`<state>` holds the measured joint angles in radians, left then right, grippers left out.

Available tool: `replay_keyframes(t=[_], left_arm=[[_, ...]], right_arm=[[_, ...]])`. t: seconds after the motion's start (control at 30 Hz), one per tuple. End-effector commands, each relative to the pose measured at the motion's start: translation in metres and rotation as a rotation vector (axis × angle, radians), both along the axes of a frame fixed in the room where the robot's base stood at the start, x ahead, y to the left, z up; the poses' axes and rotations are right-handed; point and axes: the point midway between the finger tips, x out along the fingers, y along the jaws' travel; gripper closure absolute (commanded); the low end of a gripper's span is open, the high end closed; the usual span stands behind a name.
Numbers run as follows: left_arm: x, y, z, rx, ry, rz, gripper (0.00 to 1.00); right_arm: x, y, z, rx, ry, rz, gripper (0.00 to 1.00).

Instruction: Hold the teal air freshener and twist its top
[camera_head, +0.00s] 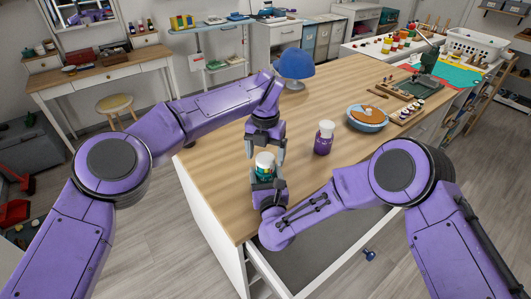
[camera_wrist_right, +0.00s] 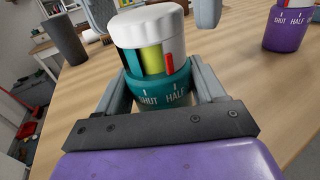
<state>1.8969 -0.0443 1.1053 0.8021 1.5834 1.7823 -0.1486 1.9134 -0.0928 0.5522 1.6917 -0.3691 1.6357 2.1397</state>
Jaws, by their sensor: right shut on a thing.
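The teal air freshener (camera_head: 265,171) has a white cap and a teal base. My right gripper (camera_head: 265,184) is shut on it from the near side. In the right wrist view the teal air freshener (camera_wrist_right: 158,90) stands upright between the fingers, which press on its teal lower part; the marks SHUT and HALF face me. Coloured strips show below the white cap (camera_wrist_right: 147,25). My left gripper (camera_head: 265,152) is open on the far side of the cap, its fingers spread to either side. In the wrist view they look apart from it.
A similar purple air freshener (camera_head: 323,142) stands on the wooden tabletop (camera_head: 221,163), to the right. Farther back are a blue bowl (camera_head: 367,117), a wooden tray of small items (camera_head: 406,111) and a blue cap (camera_head: 295,66). An open drawer lies below the table's near edge.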

Motion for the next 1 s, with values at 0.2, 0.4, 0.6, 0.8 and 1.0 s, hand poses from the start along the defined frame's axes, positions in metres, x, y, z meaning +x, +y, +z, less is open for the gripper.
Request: replay_keyframes(t=[0.2,0.4,0.6,0.8,1.0], left_arm=[[0.001,0.0,0.007,0.0,-0.002,0.0,0.16],[0.001,-0.001,0.054,0.0,-0.005,0.002,0.16],[0.0,-0.001,0.102,0.0,-0.003,0.002,0.16],[0.0,-0.001,0.119,0.0,-0.001,0.0,0.16],[0.0,0.0,0.12,-0.001,0.0,-0.001,0.16]], right_arm=[[0.0,0.0,0.0,0.0,0.0,0.0,0.67],[0.0,0.0,0.0,0.0,0.0,0.0,0.67],[0.0,0.0,0.0,0.0,-0.001,0.0,0.67],[0.0,0.0,0.0,0.0,-0.001,0.0,0.67],[0.0,0.0,0.0,0.0,-0.001,0.0,0.67]])
